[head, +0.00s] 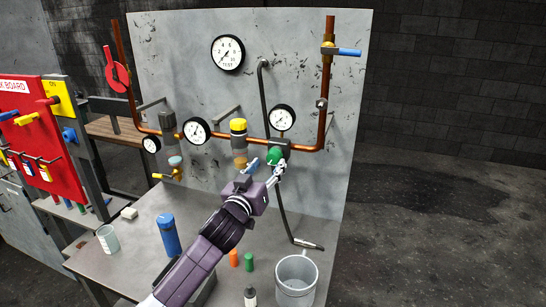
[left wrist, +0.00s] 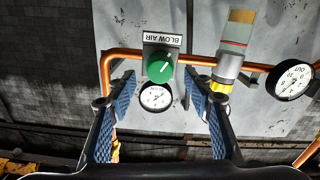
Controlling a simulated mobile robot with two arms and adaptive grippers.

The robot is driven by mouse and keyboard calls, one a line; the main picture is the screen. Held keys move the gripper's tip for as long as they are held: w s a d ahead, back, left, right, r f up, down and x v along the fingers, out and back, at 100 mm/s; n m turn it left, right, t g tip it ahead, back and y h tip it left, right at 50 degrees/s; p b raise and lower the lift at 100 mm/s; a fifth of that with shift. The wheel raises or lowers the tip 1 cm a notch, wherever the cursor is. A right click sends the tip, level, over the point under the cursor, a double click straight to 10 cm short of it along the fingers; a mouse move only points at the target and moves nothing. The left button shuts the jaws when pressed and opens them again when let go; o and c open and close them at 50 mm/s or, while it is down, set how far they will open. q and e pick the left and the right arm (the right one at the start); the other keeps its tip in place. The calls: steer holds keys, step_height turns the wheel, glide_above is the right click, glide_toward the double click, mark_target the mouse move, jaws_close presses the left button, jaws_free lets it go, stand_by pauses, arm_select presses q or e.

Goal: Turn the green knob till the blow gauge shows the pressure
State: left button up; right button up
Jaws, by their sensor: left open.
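The green knob (head: 274,156) sits on a grey block on the copper pipe. In the left wrist view the green knob (left wrist: 160,68) lies beneath an upside-down BLOW AIR label (left wrist: 162,39). The small white blow gauge (head: 283,117) is just above the knob; in the left wrist view it (left wrist: 156,97) shows below the knob. Its exact reading is too small to tell. My left gripper (head: 279,168) is at the knob in the head view. In the left wrist view its open blue-padded fingers (left wrist: 161,80) stand either side of the knob, apart from it.
A yellow-topped filter unit (head: 238,140) and another gauge (head: 195,131) are left of the knob. A bent grey tube (head: 264,95) runs down the panel close by.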

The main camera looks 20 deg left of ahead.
mark_target(272, 160)
arm_select(q)
steer(key=shift+w+d+p, duration=0.15)
steer(key=shift+w+p, duration=0.5)
steer(key=shift+w, duration=2)
arm_select(e)
steer(key=shift+d+r, duration=0.55)
steer(key=shift+r, duration=0.25)
arm_select(q)
steer(key=c, duration=1.2)
steer(key=shift+o, duration=0.2)
arm_select(e)
steer(key=shift+a, duration=0.1)
arm_select(q)
steer(key=shift+m, duration=0.4)
arm_select(e)
steer(key=shift+a, duration=0.1)
